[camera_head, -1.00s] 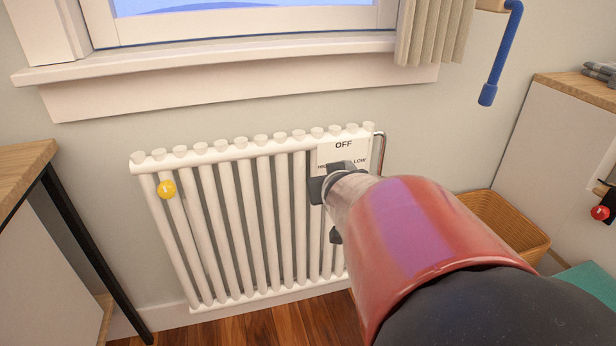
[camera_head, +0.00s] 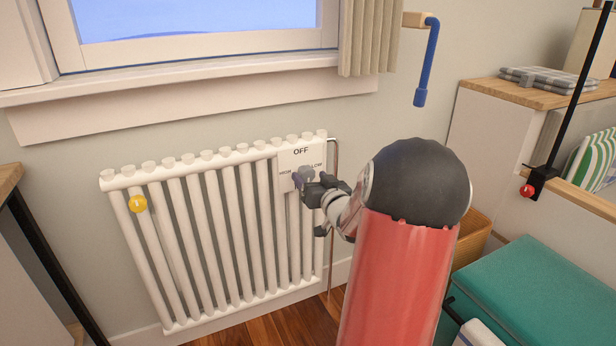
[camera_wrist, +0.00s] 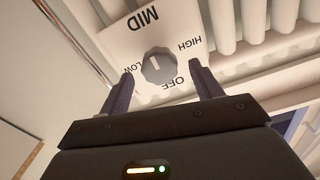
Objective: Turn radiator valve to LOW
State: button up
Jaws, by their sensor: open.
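The radiator valve is a grey knob (camera_wrist: 159,66) on a white plate (camera_head: 287,160) at the radiator's upper right. In the wrist view the plate appears upside down, with MID above the knob, HIGH right, OFF below and LOW left. A pale mark shows on the knob, but I cannot tell for sure which label it points to. My gripper (camera_wrist: 161,70) is open, its two dark fingers on either side of the knob in that view. I cannot tell whether they touch it. In the head view my gripper (camera_head: 310,184) is at the plate and hides its lower part.
The white radiator (camera_head: 215,230) stands below the window sill (camera_head: 200,100), with a yellow ball (camera_head: 138,203) at its left. A pipe (camera_head: 334,200) runs down its right side. A teal-topped box (camera_head: 530,290) and a wicker basket (camera_head: 472,238) are at right.

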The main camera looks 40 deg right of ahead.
jog(key=shift+x, duration=1.1)
jog(key=shift+c, duration=0.4)
jog(key=c, duration=0.9)
jog(key=shift+f+n+b, duration=0.1)
jog(key=shift+n+b, duration=0.2)
jog(key=shift+b, duration=0.2)
